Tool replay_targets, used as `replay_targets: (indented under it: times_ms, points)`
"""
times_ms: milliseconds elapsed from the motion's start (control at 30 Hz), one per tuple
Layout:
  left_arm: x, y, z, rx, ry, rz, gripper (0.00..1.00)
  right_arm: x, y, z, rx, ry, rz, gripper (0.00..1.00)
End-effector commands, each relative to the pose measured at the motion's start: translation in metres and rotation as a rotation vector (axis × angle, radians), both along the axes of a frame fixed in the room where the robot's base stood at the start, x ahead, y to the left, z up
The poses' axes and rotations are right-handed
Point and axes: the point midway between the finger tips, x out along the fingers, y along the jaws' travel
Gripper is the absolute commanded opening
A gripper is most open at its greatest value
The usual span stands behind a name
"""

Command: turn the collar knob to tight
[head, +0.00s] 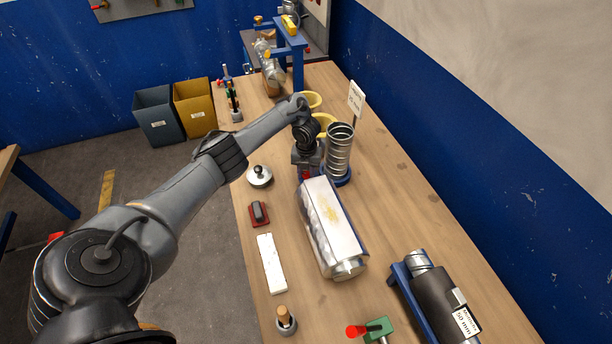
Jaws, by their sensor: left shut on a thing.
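My left arm reaches in from the left, and my left gripper (306,168) points down at the left side of the spiral duct. The spiral metal duct (341,148) stands upright in a blue base (339,178). The gripper is shut on a small red part, which I take as the collar knob (305,176); the jaws hide most of it, and its turn position cannot be read. The collar itself is not clearly visible. My right gripper is not in view.
A silver box-shaped duct (328,228) with a white top lies just in front. A lidded metal disc (260,176), a red-based block (259,213) and a white strip (271,263) lie left. A black wrapped pipe (436,296) rests front right. Bare wood (400,205) lies right.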

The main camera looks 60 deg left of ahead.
Motion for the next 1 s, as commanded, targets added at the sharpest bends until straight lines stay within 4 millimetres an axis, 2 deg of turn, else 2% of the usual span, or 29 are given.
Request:
replay_targets:
  times_ms: [33,200,600,1000]
  points:
    - [0.000,0.000,-0.002,0.001,-0.001,-0.048,0.02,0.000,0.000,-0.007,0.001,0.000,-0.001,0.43]
    - [0.001,0.000,-0.001,0.001,0.000,-0.208,0.02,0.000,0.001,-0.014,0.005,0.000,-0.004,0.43]
    - [0.001,-0.002,0.001,-0.001,-0.001,-0.532,0.02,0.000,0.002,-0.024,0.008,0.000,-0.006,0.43]
    - [0.002,-0.002,0.001,-0.002,-0.001,-0.678,0.02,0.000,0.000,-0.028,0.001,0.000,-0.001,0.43]
